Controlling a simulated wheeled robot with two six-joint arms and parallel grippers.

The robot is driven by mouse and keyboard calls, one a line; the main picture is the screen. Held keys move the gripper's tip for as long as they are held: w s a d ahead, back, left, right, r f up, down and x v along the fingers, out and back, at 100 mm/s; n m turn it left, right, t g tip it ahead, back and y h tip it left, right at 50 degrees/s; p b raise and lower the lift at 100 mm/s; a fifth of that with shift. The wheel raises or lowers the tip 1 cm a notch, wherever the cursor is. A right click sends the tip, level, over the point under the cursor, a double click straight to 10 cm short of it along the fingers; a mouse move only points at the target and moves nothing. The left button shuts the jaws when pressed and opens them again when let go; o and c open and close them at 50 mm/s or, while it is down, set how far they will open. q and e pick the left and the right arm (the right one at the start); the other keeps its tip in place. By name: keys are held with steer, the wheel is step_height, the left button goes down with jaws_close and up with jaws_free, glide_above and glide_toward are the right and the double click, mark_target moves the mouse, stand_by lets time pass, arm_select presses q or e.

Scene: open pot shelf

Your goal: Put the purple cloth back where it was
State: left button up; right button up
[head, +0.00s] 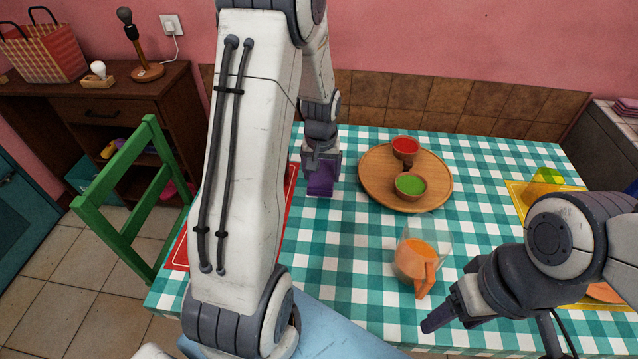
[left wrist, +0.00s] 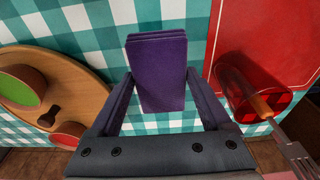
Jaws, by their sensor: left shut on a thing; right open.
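The purple cloth (head: 320,187) is folded into a thick block. It is between the fingers of my left gripper (head: 320,168), over the checked tablecloth, left of the round wooden board. In the left wrist view the cloth (left wrist: 160,65) extends from between the two fingers, with the red mat to its right. My left gripper is shut on it. I cannot tell whether the cloth touches the table. My right gripper (head: 450,310) is open at the front right of the table, near the orange-filled jug, with nothing seen in it.
The round board (head: 377,188) holds a red-filled bowl (head: 405,147) and a green-filled bowl (head: 411,184). The jug (head: 417,260) stands in front. A green chair (head: 120,195) stands left. Checked cloth behind the board is clear.

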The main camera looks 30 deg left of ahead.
arm_select(q)
steer(key=shift+s+a+f, duration=0.1)
steer(key=shift+a+f, duration=0.1)
steer(key=shift+a, duration=0.1)
steer(key=shift+f, duration=2)
